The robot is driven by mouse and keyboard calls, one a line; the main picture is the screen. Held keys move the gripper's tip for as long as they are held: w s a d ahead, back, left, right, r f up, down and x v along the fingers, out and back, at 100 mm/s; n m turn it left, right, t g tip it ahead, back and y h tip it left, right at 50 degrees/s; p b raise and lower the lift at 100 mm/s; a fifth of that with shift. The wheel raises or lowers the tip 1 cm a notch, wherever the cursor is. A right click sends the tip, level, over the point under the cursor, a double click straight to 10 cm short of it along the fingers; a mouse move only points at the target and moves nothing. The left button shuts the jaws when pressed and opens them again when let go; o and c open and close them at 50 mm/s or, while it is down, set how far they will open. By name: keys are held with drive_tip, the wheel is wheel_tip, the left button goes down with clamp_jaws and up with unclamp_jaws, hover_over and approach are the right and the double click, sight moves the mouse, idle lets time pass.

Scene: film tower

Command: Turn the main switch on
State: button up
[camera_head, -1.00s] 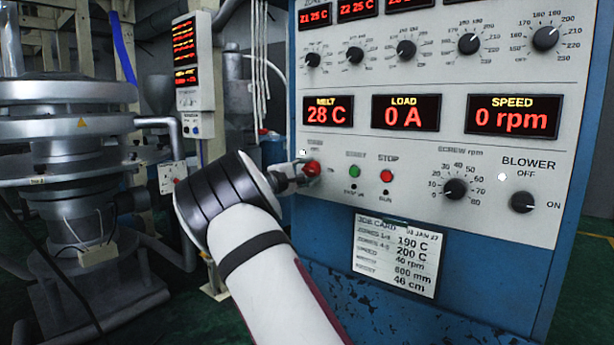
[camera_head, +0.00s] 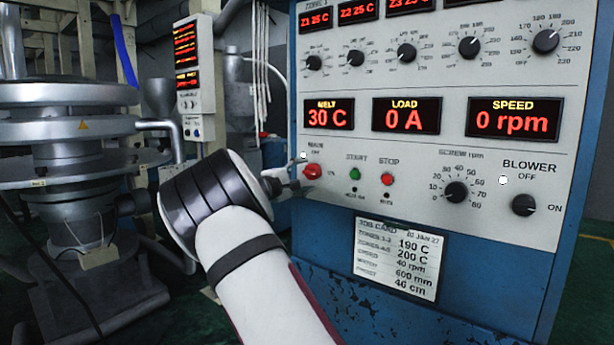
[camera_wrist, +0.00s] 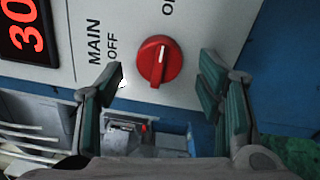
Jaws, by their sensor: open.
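The main switch is a red rotary knob (camera_head: 313,171) at the lower left of the control panel; it shows clearly in the wrist view (camera_wrist: 158,62). Its pale mark points up in the wrist view, toward a cut-off label starting with "O", not toward the "OFF" label (camera_wrist: 112,47) at its left. My gripper (camera_head: 290,184) is just left of the knob in the head view. In the wrist view my gripper (camera_wrist: 166,78) is open, its two fingers apart on either side of the knob's line and clear of it. Nothing is held.
The panel (camera_head: 430,170) carries a green start button (camera_head: 355,174), a red stop button (camera_head: 387,180), a screw speed dial (camera_head: 456,191) and a blower knob (camera_head: 523,205). The melt display (camera_head: 329,115) reads 30 C. A job card (camera_head: 396,258) hangs below. Metal machinery (camera_head: 85,150) stands at left.

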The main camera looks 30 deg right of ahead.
drive_tip(key=v, duration=0.9)
drive_tip(key=shift+a, duration=0.2)
drive_tip(key=shift+f, duration=0.1)
